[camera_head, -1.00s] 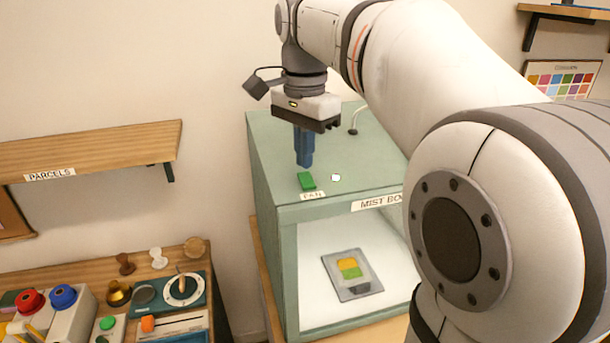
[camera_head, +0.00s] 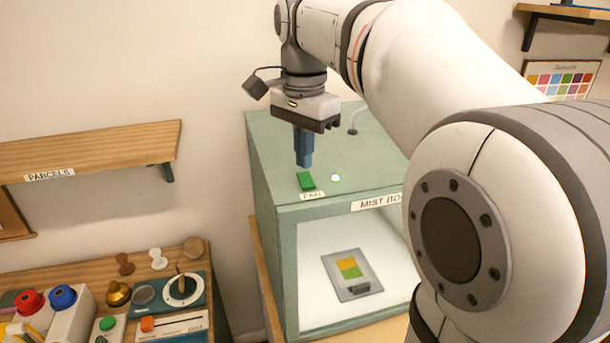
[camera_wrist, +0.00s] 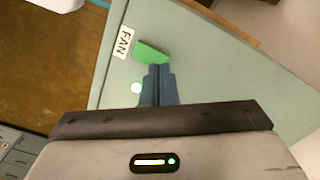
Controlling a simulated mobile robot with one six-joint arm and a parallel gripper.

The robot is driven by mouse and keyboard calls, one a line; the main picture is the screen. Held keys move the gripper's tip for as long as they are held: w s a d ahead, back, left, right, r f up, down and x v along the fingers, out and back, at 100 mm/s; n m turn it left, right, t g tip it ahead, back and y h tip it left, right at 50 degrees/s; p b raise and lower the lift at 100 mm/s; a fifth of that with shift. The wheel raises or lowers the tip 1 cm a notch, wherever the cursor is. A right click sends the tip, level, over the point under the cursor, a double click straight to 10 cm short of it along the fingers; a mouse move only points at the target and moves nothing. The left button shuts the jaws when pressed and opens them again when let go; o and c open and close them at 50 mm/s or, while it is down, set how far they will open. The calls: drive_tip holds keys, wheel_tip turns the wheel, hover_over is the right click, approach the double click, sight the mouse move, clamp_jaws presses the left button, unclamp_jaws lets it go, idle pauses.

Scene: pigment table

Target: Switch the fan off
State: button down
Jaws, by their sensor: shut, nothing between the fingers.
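The fan switch is a green rocker (camera_head: 306,181) on top of the pale green mist box (camera_head: 262,165), just behind the FAN label (camera_head: 312,195). It also shows in the wrist view (camera_wrist: 152,52), tilted, beside the label (camera_wrist: 123,42). A small round lamp (camera_head: 336,178) right of the switch looks pale and whitish; it shows bright in the wrist view (camera_wrist: 137,88). My gripper (camera_head: 304,164) is shut and empty, pointing down with its blue fingertips just behind and above the switch. In the wrist view the fingertips (camera_wrist: 158,70) appear very close to the rocker; I cannot tell whether they touch.
A thin stalk (camera_head: 353,122) stands on the box top. A PARCELS shelf (camera_head: 90,150) is at left, above a bench with knobs and buttons (camera_head: 183,290).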

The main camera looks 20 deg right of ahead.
sight(304, 174)
drive_tip(key=shift+f+b, duration=0.7)
drive_tip(key=shift+f, duration=0.35)
idle(0.4)
drive_tip(key=shift+r, duration=0.1)
wheel_tip(304, 174, up, 7)
drive_tip(key=p, duration=0.6)
drive_tip(key=shift+p, duration=0.35)
